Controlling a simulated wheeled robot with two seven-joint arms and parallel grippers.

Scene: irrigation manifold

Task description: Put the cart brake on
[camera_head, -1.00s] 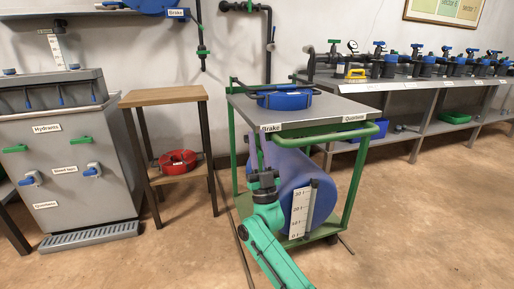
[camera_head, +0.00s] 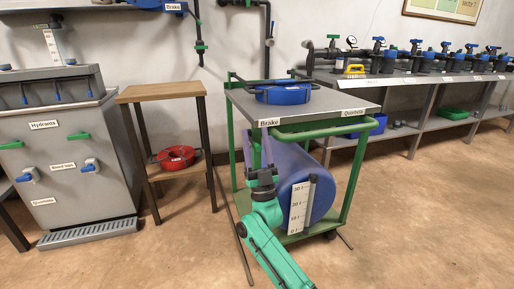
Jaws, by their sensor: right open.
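The green-framed cart (camera_head: 348,187) stands in the middle, with a grey top (camera_head: 340,101). A "Brake" label (camera_head: 269,122) is on the left of its front edge and a "Quantoria" label on the right. A blue round coil (camera_head: 284,95) lies on the top. A blue drum (camera_head: 300,170) with a scale sits on the lower shelf. My right gripper (camera_head: 264,150) is in front of the cart's left front, pointing up with its fingers just below the "Brake" label; it is open and seems empty. Whether it touches the cart I cannot tell. My left gripper is out of view.
A wooden stand (camera_head: 165,93) with a red coil (camera_head: 176,157) is left of the cart. A grey hydrant cabinet (camera_head: 90,150) stands farther left. A long bench (camera_head: 425,78) with valves runs along the back right. The floor at front right is clear.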

